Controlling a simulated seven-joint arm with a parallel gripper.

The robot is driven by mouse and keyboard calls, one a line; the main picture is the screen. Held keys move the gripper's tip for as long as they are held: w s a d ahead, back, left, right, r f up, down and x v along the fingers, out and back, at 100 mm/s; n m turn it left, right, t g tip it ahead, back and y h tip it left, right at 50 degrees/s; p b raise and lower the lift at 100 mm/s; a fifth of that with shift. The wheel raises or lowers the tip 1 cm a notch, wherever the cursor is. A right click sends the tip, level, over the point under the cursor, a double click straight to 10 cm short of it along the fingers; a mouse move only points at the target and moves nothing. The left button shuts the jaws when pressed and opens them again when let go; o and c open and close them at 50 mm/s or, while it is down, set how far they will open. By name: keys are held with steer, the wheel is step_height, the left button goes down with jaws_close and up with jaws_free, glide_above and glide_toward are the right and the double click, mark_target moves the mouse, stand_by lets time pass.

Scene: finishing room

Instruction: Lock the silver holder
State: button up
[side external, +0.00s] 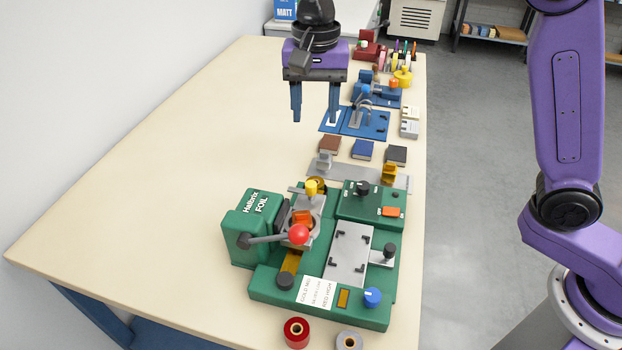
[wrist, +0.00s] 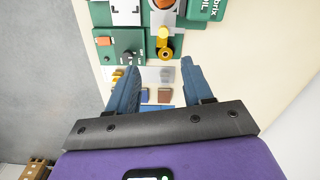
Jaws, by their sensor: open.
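A small silver-grey holder (side external: 325,163) stands at the left end of a grey plate (side external: 346,174), behind the green foil machine. A gold holder (side external: 389,175) stands at the plate's right end. In the wrist view the silver holder (wrist: 166,76) shows between my fingers and the gold holder (wrist: 118,76) is partly behind one finger. I cannot tell whether the silver holder is locked. My gripper (side external: 315,119) is open and empty, fingers down, above the table and clear of both holders. Its fingers also show apart in the wrist view (wrist: 160,66).
The green foil machine (side external: 277,273) has a red-ball lever (side external: 299,234), a yellow knob (side external: 312,187) and a blue knob (side external: 372,297). Brown, blue and black blocks (side external: 363,150) lie behind the plate. A blue fixture (side external: 365,124) stands farther back. The table's left side (side external: 160,180) is clear.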

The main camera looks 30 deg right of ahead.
mark_target(311, 183)
steer(key=shift+m, duration=0.3)
steer(key=f, duration=1.1)
steer(key=w+f, duration=0.1)
steer(key=f, duration=0.5)
steer(key=shift+a+f, duration=0.15)
steer(key=shift+f, duration=0.05)
jaws_close()
